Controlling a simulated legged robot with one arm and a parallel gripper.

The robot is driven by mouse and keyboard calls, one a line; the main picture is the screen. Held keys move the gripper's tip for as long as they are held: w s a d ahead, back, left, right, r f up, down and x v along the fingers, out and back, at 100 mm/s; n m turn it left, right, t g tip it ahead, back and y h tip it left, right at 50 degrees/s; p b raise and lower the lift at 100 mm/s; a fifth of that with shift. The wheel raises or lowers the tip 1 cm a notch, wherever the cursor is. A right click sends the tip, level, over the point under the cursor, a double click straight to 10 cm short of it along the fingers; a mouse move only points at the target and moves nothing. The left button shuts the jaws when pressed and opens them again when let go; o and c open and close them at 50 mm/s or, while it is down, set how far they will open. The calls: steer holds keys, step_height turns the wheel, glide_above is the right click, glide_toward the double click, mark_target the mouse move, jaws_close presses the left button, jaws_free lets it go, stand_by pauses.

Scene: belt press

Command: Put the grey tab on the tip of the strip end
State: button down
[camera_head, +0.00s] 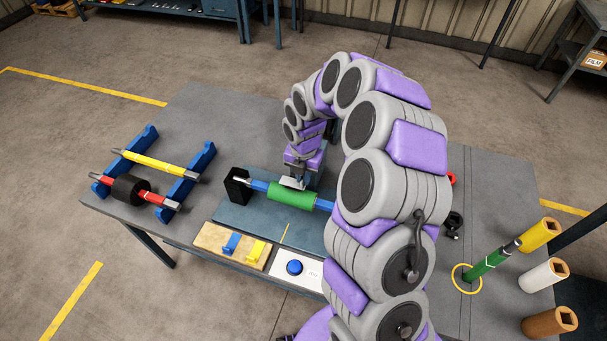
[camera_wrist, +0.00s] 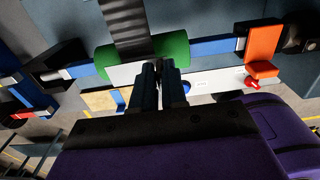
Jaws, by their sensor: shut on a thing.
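My gripper (camera_head: 296,180) is low over the bench, right above the green roller (camera_head: 292,195) on the blue shaft. In the wrist view its dark fingers (camera_wrist: 163,68) are close together beside the green roller (camera_wrist: 178,48). They are shut on a flat light-grey piece, which looks like the grey tab (camera_wrist: 125,74) and sticks out to the left of the fingers. The grey tab also shows under the gripper in the head view (camera_head: 290,184). A dark ribbed strip (camera_wrist: 130,25) runs up from the roller. I cannot tell whether the tab touches the strip end.
A black block (camera_head: 236,185) supports the shaft's left end. An orange block (camera_wrist: 263,42) is near its other end. A wooden board (camera_head: 215,240) with blue and yellow clips and a blue button (camera_head: 294,267) lie in front. A blue rack (camera_head: 200,160) with rollers stands left.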

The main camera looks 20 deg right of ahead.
steer(key=shift+d+f, duration=0.15)
steer(key=shift+f, duration=0.25)
steer(key=shift+f, duration=0.9)
steer(key=c, duration=1.1)
jaws_free()
step_height(320, 180, up, 17)
steer(key=p, duration=0.2)
steer(key=shift+r, duration=0.15)
